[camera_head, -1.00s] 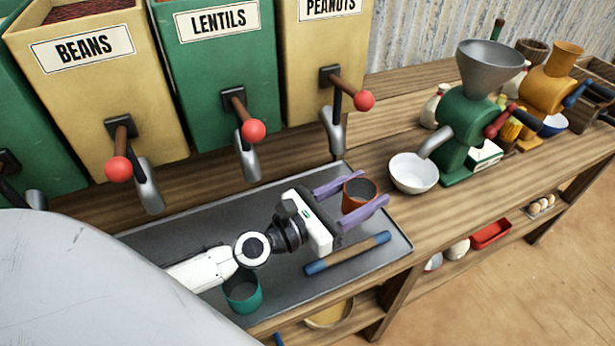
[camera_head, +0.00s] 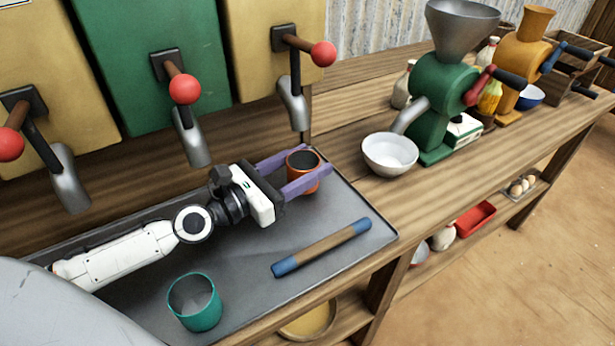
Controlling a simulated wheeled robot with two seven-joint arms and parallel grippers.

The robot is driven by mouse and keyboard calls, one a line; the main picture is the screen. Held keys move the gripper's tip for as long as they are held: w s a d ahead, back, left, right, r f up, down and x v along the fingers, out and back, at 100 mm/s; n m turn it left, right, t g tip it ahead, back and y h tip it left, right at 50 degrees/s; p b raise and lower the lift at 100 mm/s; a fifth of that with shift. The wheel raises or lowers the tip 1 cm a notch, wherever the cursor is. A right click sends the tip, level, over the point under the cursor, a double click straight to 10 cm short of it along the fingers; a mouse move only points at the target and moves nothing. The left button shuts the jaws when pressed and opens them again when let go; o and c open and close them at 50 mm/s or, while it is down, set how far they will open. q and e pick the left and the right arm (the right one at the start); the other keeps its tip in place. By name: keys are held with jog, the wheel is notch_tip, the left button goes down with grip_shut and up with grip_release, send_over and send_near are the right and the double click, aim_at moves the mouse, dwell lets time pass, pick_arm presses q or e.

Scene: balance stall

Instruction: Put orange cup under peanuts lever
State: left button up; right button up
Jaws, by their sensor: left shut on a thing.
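The orange cup (camera_head: 303,174), dark inside, is upright between the purple fingers of my left gripper (camera_head: 301,172). The gripper is shut on it near the back right corner of the grey tray (camera_head: 345,205). I cannot tell whether the cup touches the tray. The peanuts lever (camera_head: 323,54) has a red knob and sits on the yellow bin (camera_head: 272,80) at right, whose label is out of view now. Its metal spout (camera_head: 293,106) hangs above and behind the cup, slightly left. My right gripper is not in view.
A teal cup (camera_head: 194,302) and a brown rod with blue ends (camera_head: 322,248) are on the tray. A white bowl (camera_head: 389,155) stands right of it, by a green grinder (camera_head: 440,115). The lentils lever (camera_head: 185,89) juts out left of the peanuts one.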

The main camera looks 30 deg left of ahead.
pick_arm(q)
notch_tip(320, 180, down, 2)
jog(key=shift+a+f+b, duration=0.1)
jog(key=shift+b, duration=0.4)
jog(key=shift+w, duration=0.1)
jog(key=shift+r, duration=0.2)
jog(key=shift+f, duration=0.2)
jog(key=o, duration=1.1)
